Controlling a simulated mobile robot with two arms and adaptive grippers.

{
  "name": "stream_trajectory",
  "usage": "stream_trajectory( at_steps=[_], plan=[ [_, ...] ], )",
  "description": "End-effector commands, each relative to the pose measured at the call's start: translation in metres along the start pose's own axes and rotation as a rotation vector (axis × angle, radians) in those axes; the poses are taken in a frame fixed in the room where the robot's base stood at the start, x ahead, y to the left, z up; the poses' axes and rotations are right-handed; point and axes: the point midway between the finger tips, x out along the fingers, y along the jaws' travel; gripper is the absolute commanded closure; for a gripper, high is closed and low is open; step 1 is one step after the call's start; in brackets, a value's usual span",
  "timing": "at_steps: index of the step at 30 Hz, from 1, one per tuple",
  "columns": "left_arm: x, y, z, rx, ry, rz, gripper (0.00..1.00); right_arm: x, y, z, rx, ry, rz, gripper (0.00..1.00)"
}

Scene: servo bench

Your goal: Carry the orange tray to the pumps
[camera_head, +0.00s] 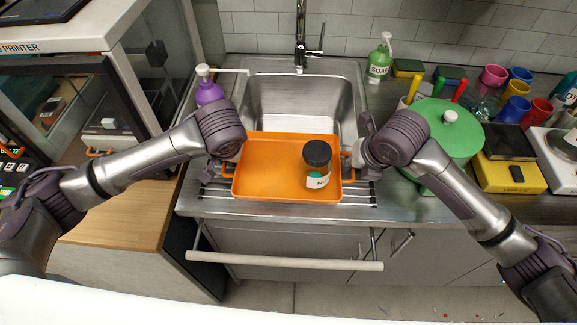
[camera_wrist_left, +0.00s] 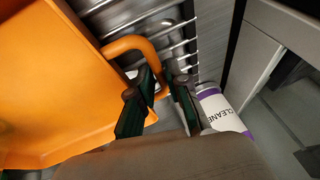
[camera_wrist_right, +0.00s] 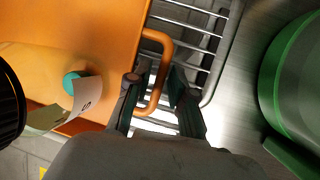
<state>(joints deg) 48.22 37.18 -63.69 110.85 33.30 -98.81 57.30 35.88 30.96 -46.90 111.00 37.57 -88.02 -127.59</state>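The orange tray (camera_head: 262,186) lies flat across the front of the sink, over a wire rack. A dark-lidded jar (camera_head: 317,160) with a white label stands on its right part. The purple pump bottle (camera_head: 208,88) is behind left of the tray; the green soap pump (camera_head: 380,60) is behind right of the sink. My left gripper (camera_wrist_left: 163,78) is at the tray's left handle (camera_wrist_left: 132,42), its fingers apart around the bar. My right gripper (camera_wrist_right: 155,80) is at the right handle (camera_wrist_right: 165,52), fingers apart on either side of it. Both fingertips are mostly hidden in the head view.
A green round-lidded container (camera_head: 455,130) stands close to my right arm. Coloured cups (camera_head: 514,108) and a yellow box (camera_head: 510,174) crowd the right counter. The tap (camera_head: 301,40) rises behind the sink (camera_head: 300,88). A printer cabinet (camera_head: 125,110) borders the left.

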Motion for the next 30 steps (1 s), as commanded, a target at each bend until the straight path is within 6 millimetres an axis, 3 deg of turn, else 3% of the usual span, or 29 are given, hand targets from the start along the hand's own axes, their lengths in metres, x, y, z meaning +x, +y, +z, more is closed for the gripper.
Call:
stream_trajectory(
  at_steps=[1,3,5,20,30],
  plan=[
    [0.000,0.000,0.000,0.000,0.000,0.000,0.87,0.000,0.000,0.000,0.000,0.000,0.000,0.81],
    [0.000,0.000,0.000,0.000,0.000,0.000,0.99,0.000,0.000,0.000,0.000,0.000,0.000,0.93],
    [0.000,0.000,0.000,0.000,0.000,0.000,1.00,0.000,0.000,0.000,0.000,0.000,0.000,1.00],
    [-0.004,-0.001,-0.002,-0.001,0.002,0.000,1.00,-0.003,0.001,0.002,0.000,-0.001,0.001,1.00],
    [-0.034,-0.008,-0.014,-0.001,0.002,0.000,1.00,-0.034,0.007,0.014,0.000,-0.001,0.001,1.00]
  ],
)
